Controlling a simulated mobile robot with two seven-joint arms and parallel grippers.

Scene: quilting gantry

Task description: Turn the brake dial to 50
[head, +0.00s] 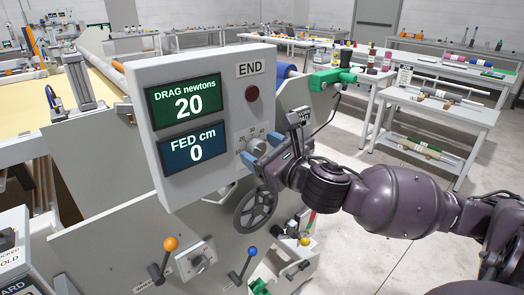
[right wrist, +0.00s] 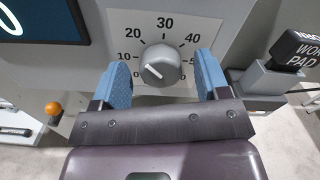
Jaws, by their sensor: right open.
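The brake dial (right wrist: 161,64) is a round grey knob on a light panel, with numbers around it from low at left, past 30 at the top, to higher at right. A short white mark shows on the knob's face, toward its lower left. In the head view the dial (head: 257,146) is at the lower right of the display box, partly hidden by my gripper. The drag display (head: 187,101) reads 20. My right gripper (right wrist: 164,76) is open, its blue fingers either side of the knob; I cannot tell whether they touch it. My left gripper is not in view.
Below are a handwheel (head: 256,209), an orange-knobbed lever (head: 170,243) and a blue-knobbed lever (head: 252,251). A black WORN PAD block (right wrist: 297,47) is close at right.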

